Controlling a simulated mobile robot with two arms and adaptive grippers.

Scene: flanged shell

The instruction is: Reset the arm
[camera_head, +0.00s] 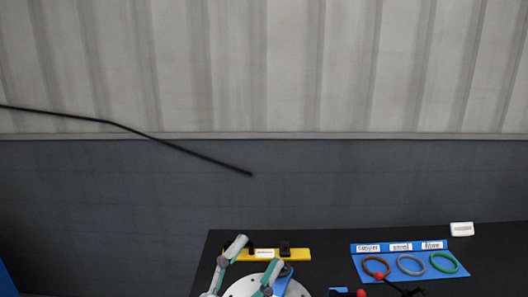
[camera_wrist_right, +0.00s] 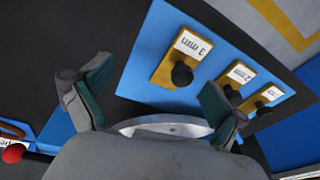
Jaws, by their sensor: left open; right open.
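A pale round flanged disc (camera_head: 243,289) lies just below and behind these fingers, cut by the frame's bottom edge. My right gripper (camera_wrist_right: 155,100) shows in the right wrist view with its fingers wide apart and empty. A pale curved rim (camera_wrist_right: 165,122) shows between and beyond its fingers, mostly hidden by the gripper body.
A yellow strip (camera_head: 295,255) with black knobs lies behind the disc. A blue mat (camera_head: 360,259) holds brown, grey and green rings. A white block (camera_head: 462,229) stands at the back right. Labelled yellow blocks (camera_wrist_right: 170,72) with black knobs sit on a blue board (camera_wrist_right: 142,58).

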